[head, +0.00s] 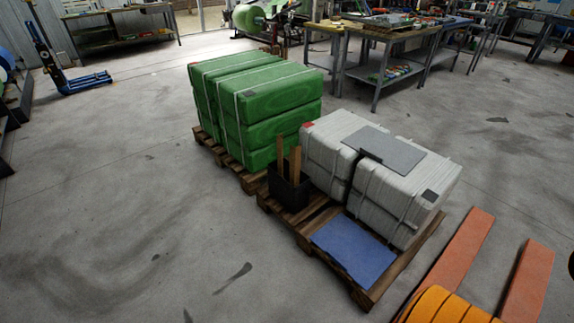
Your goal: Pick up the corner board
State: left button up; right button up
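Two upright brown strips, which look like corner boards (295,165), stand in a black bin (289,190). Their lower ends are hidden inside the bin. The bin is on a wooden pallet between the green bales and the white bales. Neither my left nor my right gripper shows in the head view, so I cannot see how they stand relative to the boards.
Strapped green bales (262,100) stand on a pallet behind the bin. Strapped white bales (405,195), topped by a grey sheet (390,150), stand right of it. A blue sheet (353,250) lies in front. Orange bars (460,250) are at lower right.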

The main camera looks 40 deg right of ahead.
aim_at(295, 152)
jog(key=i+z, duration=0.4)
jog(key=i+j+z, duration=0.15)
jog(key=i+z, duration=0.2)
jog(key=i+j+z, duration=0.25)
jog(key=i+z, duration=0.15)
jog(key=i, duration=0.1)
